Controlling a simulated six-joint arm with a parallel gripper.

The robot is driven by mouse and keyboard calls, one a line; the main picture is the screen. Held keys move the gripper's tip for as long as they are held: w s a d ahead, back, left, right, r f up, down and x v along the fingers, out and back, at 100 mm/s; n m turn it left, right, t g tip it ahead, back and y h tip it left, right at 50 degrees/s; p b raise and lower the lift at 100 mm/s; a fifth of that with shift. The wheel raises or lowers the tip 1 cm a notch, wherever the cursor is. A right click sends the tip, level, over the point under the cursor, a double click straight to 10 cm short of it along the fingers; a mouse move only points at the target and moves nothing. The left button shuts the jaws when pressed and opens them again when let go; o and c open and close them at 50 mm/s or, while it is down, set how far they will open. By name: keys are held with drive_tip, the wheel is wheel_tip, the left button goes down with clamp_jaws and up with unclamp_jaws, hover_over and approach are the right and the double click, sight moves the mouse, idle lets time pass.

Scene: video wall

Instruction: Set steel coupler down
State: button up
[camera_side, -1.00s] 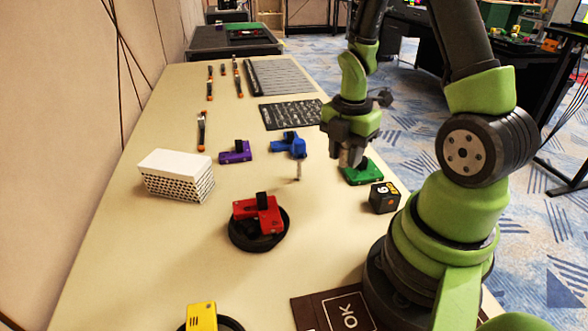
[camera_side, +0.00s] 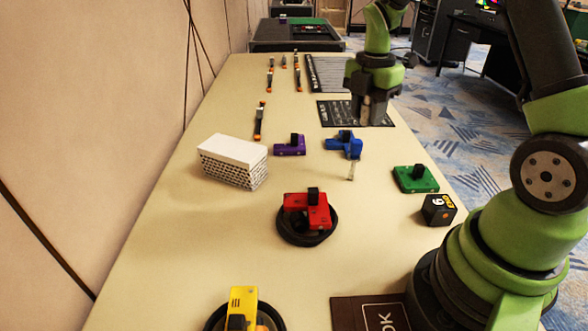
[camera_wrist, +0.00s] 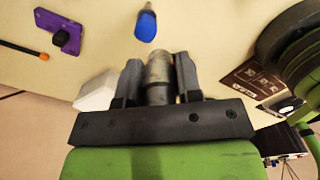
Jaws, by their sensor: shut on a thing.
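The steel coupler (camera_wrist: 158,72) is a short grey metal cylinder held between the two dark fingers of my gripper (camera_wrist: 159,80) in the wrist view. In the side view my gripper (camera_side: 367,108) points down at the far right part of the table, in front of a dark printed plate (camera_side: 392,117). My fingers hide most of the coupler there. I cannot tell exactly how high the coupler is above the surface.
A blue tool (camera_side: 343,144) and a purple block (camera_side: 289,150) lie nearer the camera. A white box (camera_side: 232,153) stands left. A green block (camera_side: 416,180), black cube (camera_side: 438,211) and red part on a black coil (camera_side: 306,212) are nearer. Bare table lies left of centre.

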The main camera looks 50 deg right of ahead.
drive_tip(key=w+a, duration=0.2)
drive_tip(key=w, duration=0.8)
approach(294, 169)
wheel_tip(294, 169, down, 2)
drive_tip(key=shift+s+f+n, duration=0.15)
drive_tip(key=shift+n, duration=0.25)
drive_tip(key=shift+f, duration=2.2)
drive_tip(key=shift+f, duration=0.2)
drive_tip(key=o, duration=0.9)
drive_tip(key=shift+o, duration=0.2)
drive_tip(key=shift+r, duration=0.1)
